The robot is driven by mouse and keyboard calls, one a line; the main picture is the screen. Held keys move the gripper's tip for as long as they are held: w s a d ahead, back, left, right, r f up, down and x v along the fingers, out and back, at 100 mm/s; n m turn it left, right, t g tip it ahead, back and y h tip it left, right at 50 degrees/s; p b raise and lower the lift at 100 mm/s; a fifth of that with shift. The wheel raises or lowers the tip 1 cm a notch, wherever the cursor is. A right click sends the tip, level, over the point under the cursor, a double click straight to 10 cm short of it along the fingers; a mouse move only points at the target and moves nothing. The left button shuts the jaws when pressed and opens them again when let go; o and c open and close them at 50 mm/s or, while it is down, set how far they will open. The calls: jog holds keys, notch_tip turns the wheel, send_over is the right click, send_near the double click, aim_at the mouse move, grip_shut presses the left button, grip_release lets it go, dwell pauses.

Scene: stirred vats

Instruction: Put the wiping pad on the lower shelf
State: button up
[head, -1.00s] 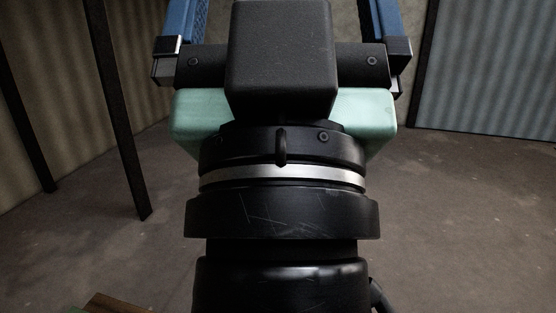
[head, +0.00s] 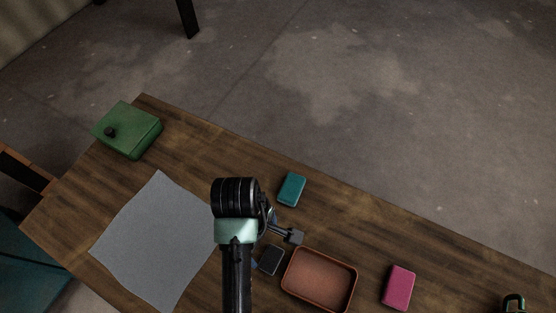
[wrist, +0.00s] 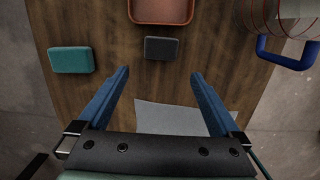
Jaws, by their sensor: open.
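Several small blocks lie on the wooden table; I cannot tell for sure which is the wiping pad. A teal one (head: 291,189) lies near the table's far edge and also shows at the left of the wrist view (wrist: 72,60). A dark grey one (head: 271,260) lies beside the tray; in the wrist view (wrist: 161,48) it sits ahead of my fingertips, roughly centred. A pink one (head: 398,288) lies right of the tray. My gripper (wrist: 160,75) is open and empty above the table, its blue fingers apart. I cannot make out a lower shelf.
An empty orange-brown tray (head: 318,281) stands right of the dark block. A grey cloth (head: 155,240) lies left of my arm. A green box with a black knob (head: 127,130) stands at the left end. A blue-handled vessel (wrist: 285,55) is at the wrist view's upper right.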

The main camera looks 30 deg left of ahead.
aim_at(271, 258)
jog(key=f, duration=0.4)
jog(key=d+f, duration=0.1)
jog(key=f, duration=0.7)
jog(key=shift+s+d+f, duration=0.1)
jog(key=shift+d+f, duration=0.15)
jog(key=shift+d, duration=0.15)
jog(key=c, duration=1.2)
notch_tip(271, 258, up, 10)
jog(key=w+d+r+m, duration=0.2)
jog(key=w+d+m, duration=0.2)
jog(key=m, duration=0.4)
jog(key=w+d+r+m+g+y, duration=0.1)
jog(key=w+d+m, duration=0.3)
jog(key=m, duration=0.5)
jog(key=shift+w+d+r+m+p, duration=0.3)
jog(key=shift+w+d+r, duration=0.1)
jog(key=shift+d+r, duration=0.4)
